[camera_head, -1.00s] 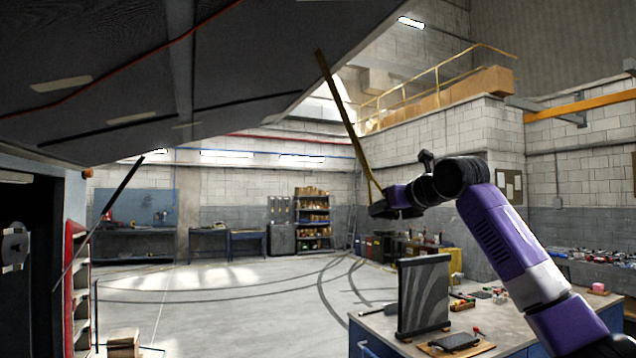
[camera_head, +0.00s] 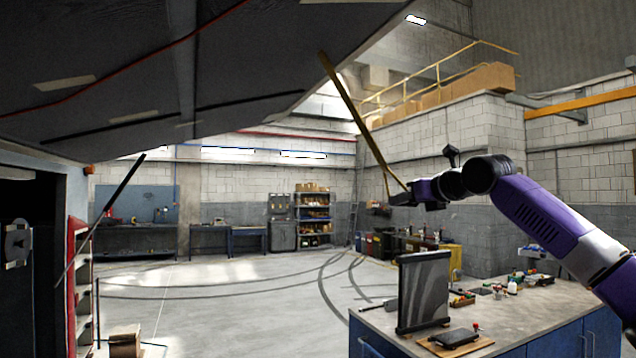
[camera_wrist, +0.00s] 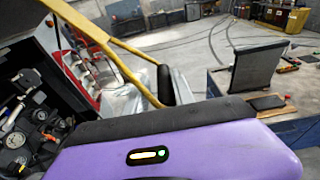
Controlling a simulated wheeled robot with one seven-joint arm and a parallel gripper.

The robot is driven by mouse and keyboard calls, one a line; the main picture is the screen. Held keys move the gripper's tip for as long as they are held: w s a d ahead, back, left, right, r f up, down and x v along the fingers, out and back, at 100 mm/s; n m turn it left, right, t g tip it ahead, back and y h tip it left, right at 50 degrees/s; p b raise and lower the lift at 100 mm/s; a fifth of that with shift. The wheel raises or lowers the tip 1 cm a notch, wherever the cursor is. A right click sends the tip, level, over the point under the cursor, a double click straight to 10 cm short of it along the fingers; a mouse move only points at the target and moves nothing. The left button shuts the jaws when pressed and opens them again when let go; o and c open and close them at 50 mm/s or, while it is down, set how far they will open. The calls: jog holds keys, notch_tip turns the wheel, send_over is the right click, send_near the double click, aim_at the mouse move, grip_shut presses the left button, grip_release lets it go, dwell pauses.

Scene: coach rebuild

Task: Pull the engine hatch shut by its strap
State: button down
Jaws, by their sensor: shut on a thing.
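The engine hatch (camera_head: 255,55) is a large dark panel, raised and tilted over the upper left of the head view. A yellow strap (camera_head: 352,110) hangs from its near right edge and slants down to the right. My gripper (camera_head: 397,197) is shut on the strap's lower end, with the strap looking taut. In the wrist view the strap (camera_wrist: 100,42) runs from the upper left down to a black finger (camera_wrist: 165,85). My purple hand hides part of the grip there.
A workbench (camera_head: 375,318) with a dark upright panel (camera_head: 423,290) and small tools stands below right of my gripper. The engine bay (camera_wrist: 30,125) is open at the left. A thin dark strut (camera_head: 115,200) runs beneath the hatch. The floor between is clear.

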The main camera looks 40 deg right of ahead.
jog(key=d+f, duration=0.2)
jog(key=f, duration=0.6)
jog(key=d+f, duration=0.3)
jog(key=f, duration=0.4)
jog(key=shift+s+d+f, duration=0.15)
jog(key=shift+s+f, duration=0.05)
jog(key=shift+f, duration=0.2)
dwell(0.4)
